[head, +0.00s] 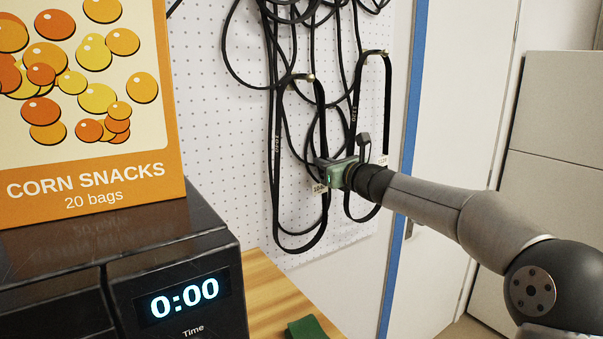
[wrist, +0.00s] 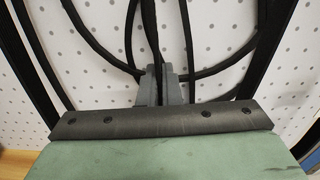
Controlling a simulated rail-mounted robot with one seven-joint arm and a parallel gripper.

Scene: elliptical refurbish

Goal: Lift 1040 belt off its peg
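The 1040 belt (head: 275,190) is a long black loop hanging on the white pegboard, left of a similar belt. Its top lies over a brass peg (head: 310,77). A small white tag (head: 319,187) hangs low at its right strand. My gripper (head: 320,167) is at that right strand, just above the tag and well below the peg. In the wrist view my gripper (wrist: 165,85) has its grey fingers close together, with a black strand running down into them. My palm hides the lower part of the strand there.
A neighbouring belt (head: 386,95) hangs close on the right, with its own peg and tag, and my wrist crosses in front of it. More tangled belts (head: 285,15) hang above. A black timer box (head: 180,290) and an orange snack carton (head: 90,100) stand at left.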

